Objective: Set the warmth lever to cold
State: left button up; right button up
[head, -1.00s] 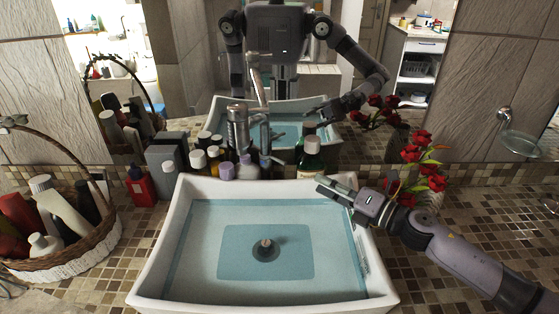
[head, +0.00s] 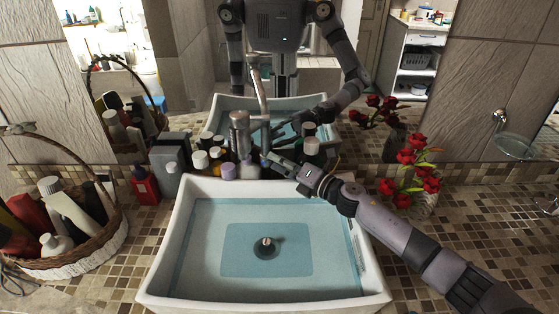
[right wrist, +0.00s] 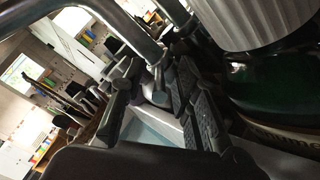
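The metal faucet (head: 240,132) stands behind the white sink, in front of the mirror. My right gripper (head: 274,158) reaches in from the right, with its fingertips close beside the faucet at the back rim. In the right wrist view, the two dark fingers (right wrist: 154,100) are apart, and the faucet's chrome pipe (right wrist: 125,28) runs just beyond them. A small metal lever-like part (right wrist: 158,82) shows between the fingertips; I cannot tell whether they touch it. The lever's setting is hard to make out in the head view. My left gripper is not in view.
The sink (head: 168,235) fills the middle front. Several bottles and jars crowd around the faucet, with a green bottle (right wrist: 270,90) close beside my right gripper. A wicker basket (head: 95,250) stands at left, red flowers (head: 415,160) at right. The mirror is behind.

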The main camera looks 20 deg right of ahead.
grip_shut()
dwell(0.4)
jog(key=shift+f, duration=0.15)
dwell(0.5)
